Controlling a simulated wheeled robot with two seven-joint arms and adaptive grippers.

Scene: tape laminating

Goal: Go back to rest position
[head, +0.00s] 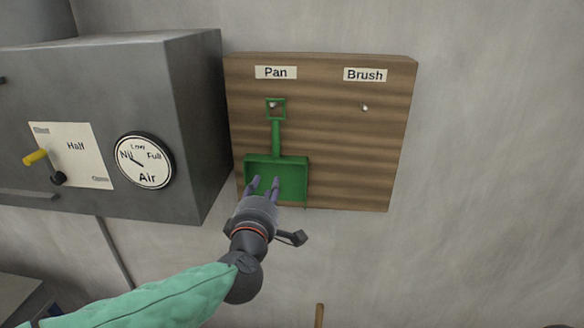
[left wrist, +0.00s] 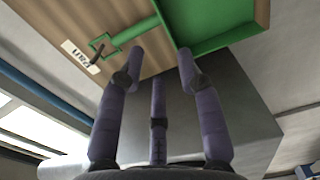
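A green dustpan (head: 278,176) hangs by its square handle loop on the peg under the "Pan" label of a wooden board (head: 340,150). My left gripper (head: 264,184) is in front of the pan's lower scoop, with its fingers pointing up at it. In the left wrist view the gripper's purple fingers (left wrist: 160,75) are spread apart with nothing between them. The green pan (left wrist: 205,22) shows beyond the fingertips there, and its handle loop is on the peg. Whether a fingertip touches the pan is unclear. My right gripper is not seen.
A grey metal cabinet (head: 180,90) with an air dial (head: 144,160) and a yellow-tipped lever (head: 36,157) stands left of the board. The peg (head: 364,107) under "Brush" is empty. A wooden stick end (head: 319,315) shows at the bottom. The wall right of the board is clear.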

